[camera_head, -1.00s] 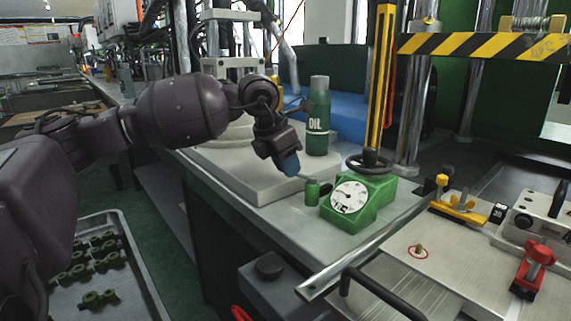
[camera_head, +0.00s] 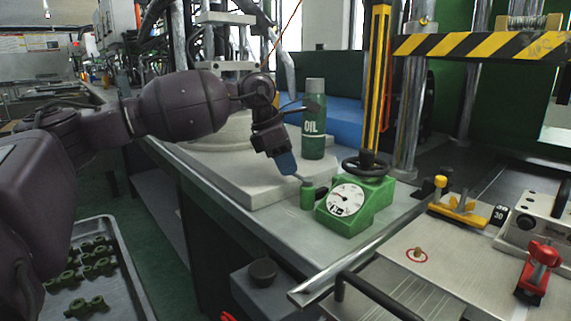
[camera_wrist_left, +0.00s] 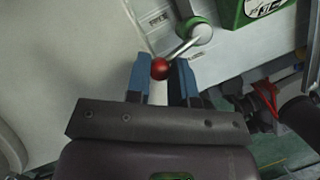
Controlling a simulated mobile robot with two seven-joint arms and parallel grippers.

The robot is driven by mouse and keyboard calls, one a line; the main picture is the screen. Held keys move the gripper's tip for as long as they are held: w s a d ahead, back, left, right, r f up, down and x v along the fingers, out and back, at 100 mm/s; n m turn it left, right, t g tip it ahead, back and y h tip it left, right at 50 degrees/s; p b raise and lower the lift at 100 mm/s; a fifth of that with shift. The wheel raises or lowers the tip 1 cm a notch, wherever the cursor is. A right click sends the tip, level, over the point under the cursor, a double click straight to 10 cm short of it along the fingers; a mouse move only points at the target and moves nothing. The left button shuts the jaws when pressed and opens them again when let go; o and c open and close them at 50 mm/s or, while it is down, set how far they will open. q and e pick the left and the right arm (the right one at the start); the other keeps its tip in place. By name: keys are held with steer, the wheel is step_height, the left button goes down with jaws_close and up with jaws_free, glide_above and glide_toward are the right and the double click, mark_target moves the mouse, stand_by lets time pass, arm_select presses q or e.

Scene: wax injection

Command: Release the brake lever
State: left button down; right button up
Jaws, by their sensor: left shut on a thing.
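The brake lever is a thin metal rod with a red ball knob (camera_wrist_left: 160,69) on a round green base (camera_wrist_left: 198,31). In the head view its green base (camera_head: 307,195) stands on the table's front edge, left of the green dial box (camera_head: 371,203). My left gripper (camera_head: 289,168) reaches down beside the base with blue fingers. In the left wrist view the gripper (camera_wrist_left: 161,78) is shut on the lever's red knob, with a finger on each side. In the head view the knob is hidden by the fingers. My right gripper is not in view.
A green oil bottle (camera_head: 314,140) stands behind the lever. The dial box has a black handwheel (camera_head: 367,164) on top. A metal plate with a red clamp (camera_head: 537,268) lies at the right. A tray of green parts (camera_head: 123,262) is at lower left.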

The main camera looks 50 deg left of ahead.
arm_select(q)
steer(key=shift+s+d+f, duration=0.1)
steer(key=shift+f, duration=0.45)
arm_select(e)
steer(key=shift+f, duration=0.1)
arm_select(q)
steer(key=c, duration=1.3)
jaws_free()
steer(key=o, duration=0.3)
steer(key=shift+d, duration=0.1)
steer(key=shift+r, duration=0.15)
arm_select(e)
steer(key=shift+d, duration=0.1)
arm_select(q)
steer(key=shift+r, duration=0.2)
steer(key=shift+r, duration=0.3)
steer(key=shift+p+v, duration=1.9)
steer(key=shift+v, duration=3.05)
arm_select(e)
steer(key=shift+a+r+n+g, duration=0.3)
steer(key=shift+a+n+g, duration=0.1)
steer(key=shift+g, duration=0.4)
